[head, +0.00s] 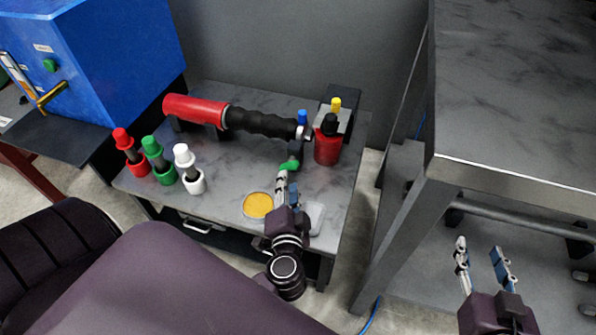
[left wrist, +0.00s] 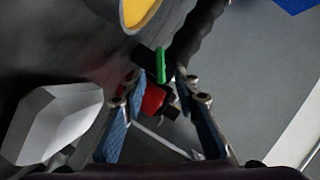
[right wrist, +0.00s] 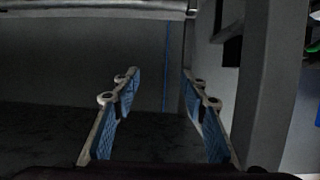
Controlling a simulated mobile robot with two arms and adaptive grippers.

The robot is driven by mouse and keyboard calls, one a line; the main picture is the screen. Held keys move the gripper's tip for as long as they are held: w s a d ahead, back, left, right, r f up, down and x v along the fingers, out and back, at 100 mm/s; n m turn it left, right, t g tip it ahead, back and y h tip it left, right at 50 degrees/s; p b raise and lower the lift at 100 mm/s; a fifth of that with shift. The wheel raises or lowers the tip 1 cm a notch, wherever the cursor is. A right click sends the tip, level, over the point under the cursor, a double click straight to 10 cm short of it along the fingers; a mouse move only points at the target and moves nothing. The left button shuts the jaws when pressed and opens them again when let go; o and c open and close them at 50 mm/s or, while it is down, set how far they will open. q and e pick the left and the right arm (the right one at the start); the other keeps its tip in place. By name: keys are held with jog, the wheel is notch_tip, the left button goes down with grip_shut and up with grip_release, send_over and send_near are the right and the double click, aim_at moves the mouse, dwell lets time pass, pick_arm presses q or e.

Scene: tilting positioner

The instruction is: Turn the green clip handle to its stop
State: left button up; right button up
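The green clip handle (head: 290,165) sits at the end of a short dark arm (head: 295,149), below the right end of the red and black cylinder assembly on the grey table. My left gripper (head: 287,183) is just in front of it. In the left wrist view the green handle (left wrist: 161,65) shows beyond the gap between the spread fingers of my left gripper (left wrist: 160,95). I cannot tell whether they touch it. My right gripper (head: 481,249) is open and empty, right of the table; its spread fingers also show in the right wrist view (right wrist: 159,85).
A red bottle with a black cap (head: 328,145) stands right of the handle. A yellow disc (head: 257,205) lies left of my left gripper. Red (head: 133,160), green (head: 160,165) and white (head: 190,175) bottles stand at the left. A tall grey table (head: 510,150) is at the right.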

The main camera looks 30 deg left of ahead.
aim_at(289, 171)
pick_arm(q)
jog(key=b+x, duration=0.1)
jog(key=x, duration=0.6)
jog(key=shift+w+a, duration=0.2)
jog(key=shift+w, duration=0.05)
pick_arm(e)
jog(key=r+t, duration=0.1)
jog(key=w+r+t, duration=0.1)
jog(key=r, duration=0.1)
jog(key=a+r, duration=0.1)
jog(key=r, duration=0.1)
jog(key=shift+w+a+r+t+y, duration=0.1)
jog(key=shift+w+r+t+y, duration=0.05)
jog(key=shift+w+t+y, duration=0.25)
pick_arm(q)
grip_shut()
